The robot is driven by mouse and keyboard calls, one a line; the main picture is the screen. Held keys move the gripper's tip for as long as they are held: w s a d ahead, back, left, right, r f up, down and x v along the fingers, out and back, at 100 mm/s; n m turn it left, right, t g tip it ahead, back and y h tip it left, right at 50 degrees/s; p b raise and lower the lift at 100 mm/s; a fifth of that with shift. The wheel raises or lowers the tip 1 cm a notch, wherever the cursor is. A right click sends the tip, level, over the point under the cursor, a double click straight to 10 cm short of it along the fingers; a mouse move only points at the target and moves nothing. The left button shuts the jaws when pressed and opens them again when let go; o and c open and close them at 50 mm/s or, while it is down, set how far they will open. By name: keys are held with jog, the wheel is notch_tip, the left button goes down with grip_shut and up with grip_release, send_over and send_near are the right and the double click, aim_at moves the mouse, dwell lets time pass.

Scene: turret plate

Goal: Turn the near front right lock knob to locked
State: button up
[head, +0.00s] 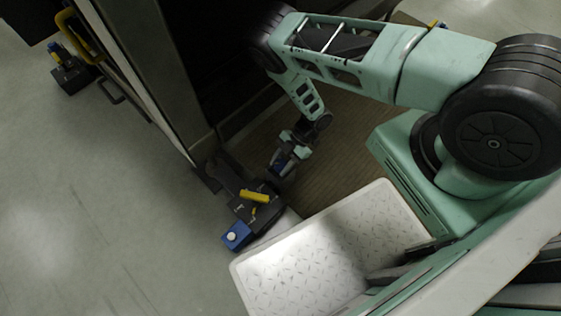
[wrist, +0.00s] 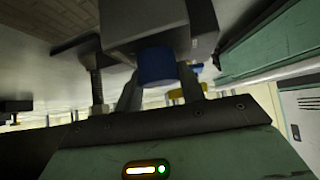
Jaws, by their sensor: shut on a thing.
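In the wrist view, a round blue knob (wrist: 157,66) sits between the two fingers of my gripper (wrist: 158,82), under a grey block (wrist: 140,22). The fingers are shut on its sides. I take it for the near front right lock knob; no mark showing its turn position is visible. In the head view, my gripper (head: 279,164) reaches down beside a dark floor unit (head: 225,178) at the foot of the cabinet post. The gripped knob cannot be told apart there.
A yellow handle (head: 255,195) lies on the dark unit, with a blue box with a white button (head: 236,236) in front. A pale tread plate (head: 335,245) lies close to the right. A similar dark unit (head: 72,76) stands at the upper left. The grey floor at left is clear.

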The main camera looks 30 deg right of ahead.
jog(key=shift+n+g, duration=0.4)
jog(key=shift+n, duration=0.1)
jog(key=o, duration=1)
jog(key=p+v, duration=0.5)
jog(key=v, duration=1.2)
jog(key=shift+w+r, duration=0.2)
jog(key=shift+r, duration=0.15)
jog(key=shift+a, duration=0.1)
